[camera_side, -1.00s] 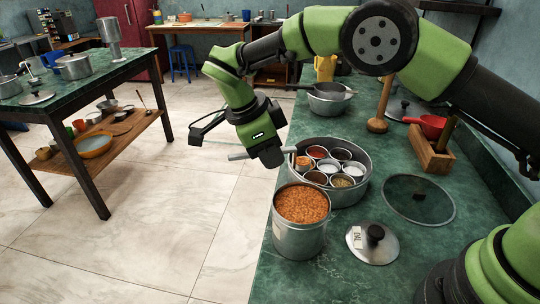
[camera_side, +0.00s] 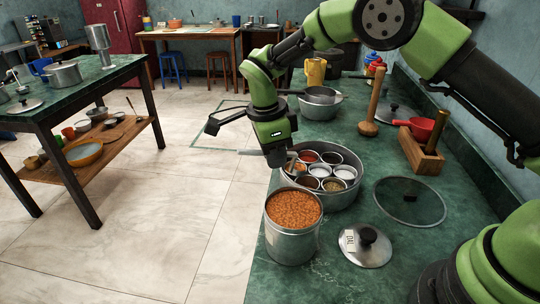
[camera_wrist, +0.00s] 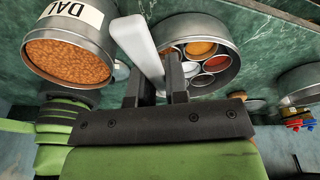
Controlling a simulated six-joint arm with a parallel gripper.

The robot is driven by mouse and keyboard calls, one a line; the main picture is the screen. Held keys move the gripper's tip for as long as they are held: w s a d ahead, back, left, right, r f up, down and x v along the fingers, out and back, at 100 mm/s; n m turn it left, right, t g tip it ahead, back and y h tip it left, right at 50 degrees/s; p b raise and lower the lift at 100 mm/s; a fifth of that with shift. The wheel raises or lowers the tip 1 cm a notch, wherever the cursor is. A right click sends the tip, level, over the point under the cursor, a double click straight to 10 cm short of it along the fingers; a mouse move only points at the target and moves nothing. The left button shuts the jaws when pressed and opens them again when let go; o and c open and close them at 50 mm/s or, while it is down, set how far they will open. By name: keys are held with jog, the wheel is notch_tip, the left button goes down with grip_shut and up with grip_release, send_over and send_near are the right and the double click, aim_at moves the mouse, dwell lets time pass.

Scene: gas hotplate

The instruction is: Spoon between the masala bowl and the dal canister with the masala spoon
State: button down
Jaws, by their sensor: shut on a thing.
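My gripper (camera_side: 279,157) is shut on the masala spoon, whose pale grey handle (camera_side: 246,152) sticks out to the left. In the wrist view the handle (camera_wrist: 135,42) runs up past the fingers; the spoon's bowl end cannot be made out. The gripper is at the left rim of the masala bowl (camera_side: 345,200), a wide steel bowl holding several small cups of spices. The dal canister (camera_side: 291,243), an open steel can full of orange dal, stands just in front of it. The wrist view shows the canister, labelled DAL (camera_wrist: 72,10), left of the spoon.
A lid tagged DAL (camera_side: 365,246) lies right of the canister, and a glass lid (camera_side: 410,203) lies right of the bowl. A wooden block (camera_side: 421,157), a wooden pestle (camera_side: 372,110) and a steel pot (camera_side: 320,108) stand farther back. The counter's left edge is close to the gripper.

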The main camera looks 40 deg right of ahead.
aim_at(296, 153)
jog(key=y, duration=0.1)
jog(key=d+t+y, duration=0.1)
jog(key=r+y, duration=0.1)
jog(key=shift+s+d+y, duration=0.3)
jog(key=shift+s+d, duration=0.05)
jog(key=shift+d, duration=0.05)
jog(key=d+t+y, duration=0.1)
jog(key=y, duration=0.1)
jog(key=s+d+t+y, duration=0.1)
jog(key=y, duration=0.1)
jog(key=d+y, duration=0.1)
jog(key=d, duration=0.1)
jog(key=shift+s+r+t+y, duration=0.15)
jog(key=shift+s+t+y, duration=0.15)
jog(key=shift+t+y, duration=0.1)
jog(key=d+t+y, duration=0.1)
jog(key=y, duration=0.1)
jog(key=s+d+f+y, duration=0.1)
jog(key=y, duration=0.1)
jog(key=shift+d+f+t, duration=0.15)
jog(key=shift+d+t, duration=0.25)
jog(key=shift+s+d+f+t+y, duration=0.25)
jog(key=shift+d+y, duration=0.2)
jog(key=shift+y, duration=0.4)
jog(key=shift+s+d+f+t+y, duration=0.2)
jog(key=shift+d+f+t+y, duration=0.25)
jog(key=shift+y, duration=0.35)
jog(key=shift+s+d+f+t+y, duration=0.2)
jog(key=shift+d+y, duration=0.3)
jog(key=shift+y, duration=0.35)
